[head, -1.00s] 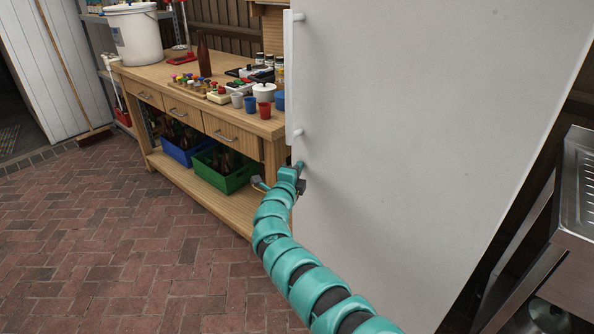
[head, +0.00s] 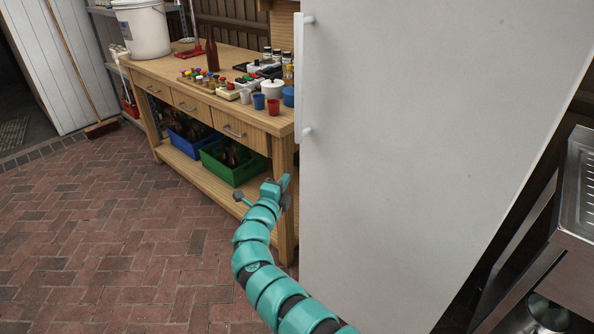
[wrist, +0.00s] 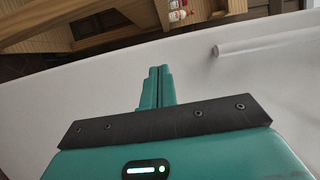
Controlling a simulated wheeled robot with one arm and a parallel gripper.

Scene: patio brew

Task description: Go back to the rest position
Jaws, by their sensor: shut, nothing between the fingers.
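My gripper (head: 284,182) is at the end of my teal arm, in front of the workbench's near leg and just left of the white door's edge in the head view. In the wrist view my gripper (wrist: 155,72) shows its two teal fingers together, with nothing between them. The tall white door (head: 420,150) is on the right in the head view and looks closed. Its long handle (head: 299,80) runs up its left edge, above my gripper and apart from it. The handle's end (wrist: 250,43) also shows in the wrist view.
The wooden workbench (head: 187,86) holds bottles, cups and jars, with a blue crate (head: 180,139) and a green crate (head: 232,170) on its lower shelf. A steel unit (head: 575,215) stands at right. The brick floor (head: 100,230) at left is clear.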

